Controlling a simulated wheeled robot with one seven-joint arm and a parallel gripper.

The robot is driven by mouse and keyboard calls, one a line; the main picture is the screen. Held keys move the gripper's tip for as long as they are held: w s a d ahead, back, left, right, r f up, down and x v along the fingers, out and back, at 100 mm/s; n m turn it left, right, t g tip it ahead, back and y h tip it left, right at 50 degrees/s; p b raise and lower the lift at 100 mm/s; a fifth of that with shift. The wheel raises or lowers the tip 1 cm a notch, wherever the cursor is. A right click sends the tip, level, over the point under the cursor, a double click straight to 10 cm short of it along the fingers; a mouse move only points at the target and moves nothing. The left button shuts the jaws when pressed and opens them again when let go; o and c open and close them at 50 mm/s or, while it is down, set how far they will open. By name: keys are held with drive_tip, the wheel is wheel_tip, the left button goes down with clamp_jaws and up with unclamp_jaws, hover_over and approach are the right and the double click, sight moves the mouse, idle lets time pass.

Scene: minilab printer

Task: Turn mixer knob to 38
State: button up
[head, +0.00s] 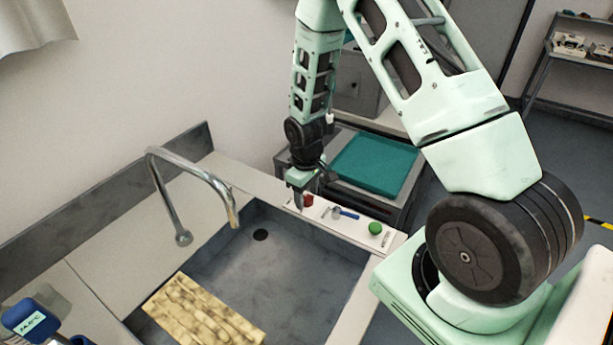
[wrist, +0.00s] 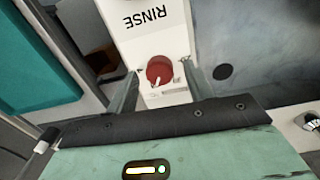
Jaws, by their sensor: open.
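A round red knob (wrist: 160,70) with a pale pointer mark is on a white panel (wrist: 150,38) in the wrist view. Small scale marks surround it, too small to read. My gripper (wrist: 161,76) is open, with one finger on each side of the knob and a visible gap to each. In the head view the red knob (head: 308,199) is at the panel's far left end, right beside my gripper (head: 300,192). Which knob is the mixer is not readable in the head view.
A blue lever (head: 346,213) and a green knob (head: 375,228) are further along the same panel. The sink (head: 300,270) with a tap (head: 165,190) and a yellowish board (head: 205,315) lies to the left. A teal tray (head: 375,163) is behind the panel.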

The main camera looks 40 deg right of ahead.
sight(306, 198)
wheel_tip(306, 198, up, 17)
drive_tip(key=b, duration=0.2)
drive_tip(key=shift+a, duration=0.2)
drive_tip(key=shift+s, duration=0.1)
idle(0.4)
